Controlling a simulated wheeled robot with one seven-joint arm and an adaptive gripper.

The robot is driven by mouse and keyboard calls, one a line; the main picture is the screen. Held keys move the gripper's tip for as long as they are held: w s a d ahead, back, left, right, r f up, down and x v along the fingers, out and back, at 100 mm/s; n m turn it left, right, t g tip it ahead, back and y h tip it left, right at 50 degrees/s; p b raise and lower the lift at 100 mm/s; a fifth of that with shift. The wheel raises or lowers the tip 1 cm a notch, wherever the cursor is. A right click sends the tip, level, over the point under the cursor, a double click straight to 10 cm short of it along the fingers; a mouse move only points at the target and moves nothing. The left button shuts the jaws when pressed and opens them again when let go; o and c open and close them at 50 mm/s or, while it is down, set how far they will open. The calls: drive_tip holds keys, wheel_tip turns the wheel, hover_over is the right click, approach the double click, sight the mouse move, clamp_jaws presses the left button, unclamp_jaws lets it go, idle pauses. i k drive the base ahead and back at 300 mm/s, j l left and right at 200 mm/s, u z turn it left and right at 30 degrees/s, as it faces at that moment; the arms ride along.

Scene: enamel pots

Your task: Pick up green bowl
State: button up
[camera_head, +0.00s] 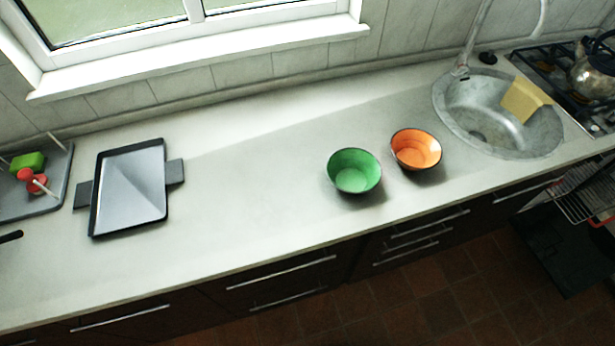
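The green bowl (354,171) stands upright on the pale countertop, right of the middle of the view and near the counter's front edge. Its inside is green and looks empty; its outer wall looks dark. My gripper is not in view, and nothing touches the bowl from above.
An orange bowl (416,150) stands close to the right of the green one. A round sink (466,128) lies further right, then a stove with a kettle (597,72). A dark tray (131,187) lies at left. The countertop (252,185) between tray and bowls is clear.

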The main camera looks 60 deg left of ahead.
sight(352, 170)
drive_tip(key=u, duration=1.85)
